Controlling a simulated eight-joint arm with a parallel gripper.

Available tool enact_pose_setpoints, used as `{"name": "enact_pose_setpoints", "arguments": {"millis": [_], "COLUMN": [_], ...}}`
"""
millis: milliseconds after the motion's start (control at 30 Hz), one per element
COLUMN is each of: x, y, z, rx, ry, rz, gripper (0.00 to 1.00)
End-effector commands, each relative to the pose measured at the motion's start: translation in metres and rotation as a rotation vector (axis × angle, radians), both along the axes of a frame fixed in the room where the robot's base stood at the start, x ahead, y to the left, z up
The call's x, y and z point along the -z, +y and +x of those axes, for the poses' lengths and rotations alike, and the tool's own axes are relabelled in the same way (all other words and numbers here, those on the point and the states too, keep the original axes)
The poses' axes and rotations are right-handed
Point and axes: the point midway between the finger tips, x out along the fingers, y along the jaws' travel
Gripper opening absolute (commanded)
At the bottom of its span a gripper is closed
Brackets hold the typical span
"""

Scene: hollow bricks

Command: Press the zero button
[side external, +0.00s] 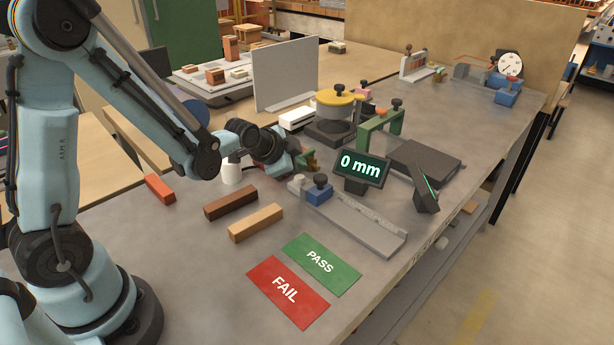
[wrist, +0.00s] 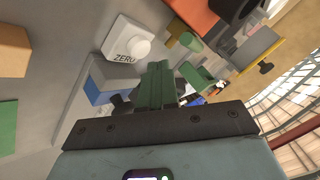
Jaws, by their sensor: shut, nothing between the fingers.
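The zero button (wrist: 142,47) is a round white button on a white box marked ZERO, at the upper middle of the wrist view. I cannot make it out surely in the side external view. My gripper (wrist: 160,68) is shut and empty, its green fingers side by side. In the wrist view its tips appear just below and right of the button, and I see no contact. In the side external view my gripper (side external: 310,160) is above the bench behind the blue block (side external: 318,192). The dark display (side external: 361,168) reads 0 mm.
A grey measuring rail (side external: 365,226) runs toward the front right. Brown (side external: 231,203), tan (side external: 256,222) and orange (side external: 160,189) bricks lie at left. Green PASS (side external: 321,263) and red FAIL (side external: 288,291) pads lie in front. A green bridge fixture (side external: 381,124) stands behind.

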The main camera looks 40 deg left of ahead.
Motion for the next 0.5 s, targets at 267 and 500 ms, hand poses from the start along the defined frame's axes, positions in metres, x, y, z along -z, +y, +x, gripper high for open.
{"name": "enact_pose_setpoints", "arguments": {"millis": [267, 500], "x": [-0.002, -0.022], "y": [0.0, 0.0], "z": [0.0, 0.0], "rx": [0.0, 0.0], "ry": [0.0, 0.0], "rz": [0.0, 0.0], "gripper": [0.0, 0.0]}}
